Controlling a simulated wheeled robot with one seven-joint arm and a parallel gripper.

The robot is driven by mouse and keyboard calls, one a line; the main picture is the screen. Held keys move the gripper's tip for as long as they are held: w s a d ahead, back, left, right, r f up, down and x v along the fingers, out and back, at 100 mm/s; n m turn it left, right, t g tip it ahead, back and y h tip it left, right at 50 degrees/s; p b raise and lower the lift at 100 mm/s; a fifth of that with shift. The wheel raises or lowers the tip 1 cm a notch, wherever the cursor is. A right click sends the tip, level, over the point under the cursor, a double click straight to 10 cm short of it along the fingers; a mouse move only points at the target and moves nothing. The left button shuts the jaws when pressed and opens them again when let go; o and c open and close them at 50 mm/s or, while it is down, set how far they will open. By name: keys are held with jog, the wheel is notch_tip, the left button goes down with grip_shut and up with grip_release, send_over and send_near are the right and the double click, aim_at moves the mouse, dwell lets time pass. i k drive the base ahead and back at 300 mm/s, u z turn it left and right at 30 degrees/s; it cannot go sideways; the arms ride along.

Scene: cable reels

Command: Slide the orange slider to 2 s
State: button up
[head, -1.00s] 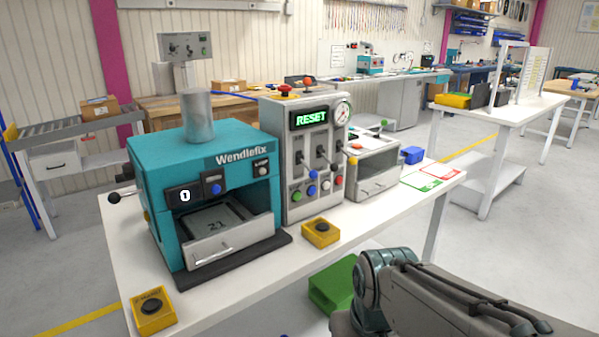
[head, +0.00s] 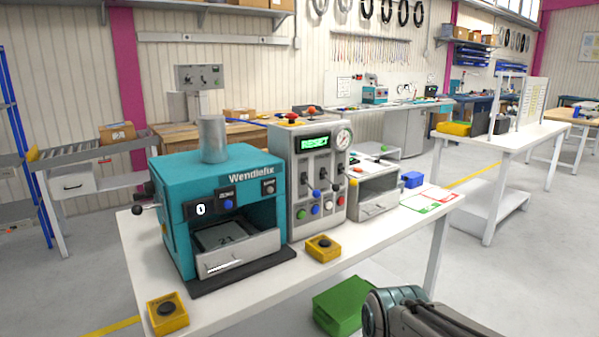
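I cannot pick out the orange slider for certain. A grey control panel (head: 318,178) stands upright on the white table, right of the teal Wendlefix machine (head: 215,200). It has vertical slots with small levers, a lit green display (head: 314,142) and a round gauge (head: 343,138). A small orange-yellow knob (head: 353,182) shows at the panel's right edge; whether it is the slider is unclear. Scale marks such as "2 s" are too small to read. My gripper is not in view; only part of my arm shows at the bottom right, well short of the panel.
A green crate (head: 341,306) is on the floor near my arm.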

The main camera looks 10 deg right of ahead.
aim_at(312, 110)
jog(key=z, duration=0.5)
jog(key=i, duration=1.1)
jog(key=u, duration=0.65)
jog(key=i, duration=0.5)
jog(key=u, duration=0.5)
